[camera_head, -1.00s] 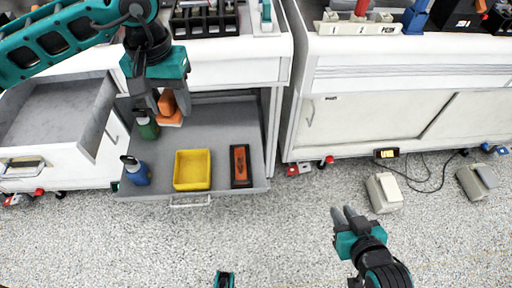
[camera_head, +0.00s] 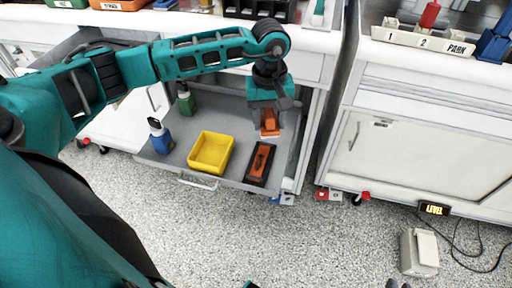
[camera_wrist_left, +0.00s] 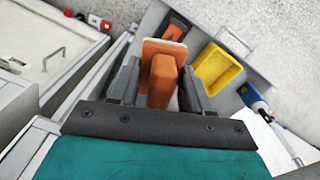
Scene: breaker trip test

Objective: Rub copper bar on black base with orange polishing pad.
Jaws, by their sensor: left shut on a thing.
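My left gripper (camera_head: 269,118) is shut on the orange polishing pad (camera_head: 270,128), which has a pale underside. It holds the pad over the right part of the open grey drawer. In the left wrist view the pad (camera_wrist_left: 163,72) sits between the two grey fingers. The copper bar (camera_head: 261,162) lies on its black base (camera_head: 254,181) in the drawer, in front of the pad and apart from it in the head view. The wrist view shows part of the bar (camera_wrist_left: 175,29) beyond the pad. Only dark tips of my right gripper (camera_head: 398,284) show at the bottom edge.
A yellow bin (camera_head: 197,166) lies left of the base. A blue bottle (camera_head: 160,137) and a green bottle (camera_head: 186,100) stand farther left in the drawer (camera_head: 226,184). A white cabinet (camera_head: 420,150) stands right.

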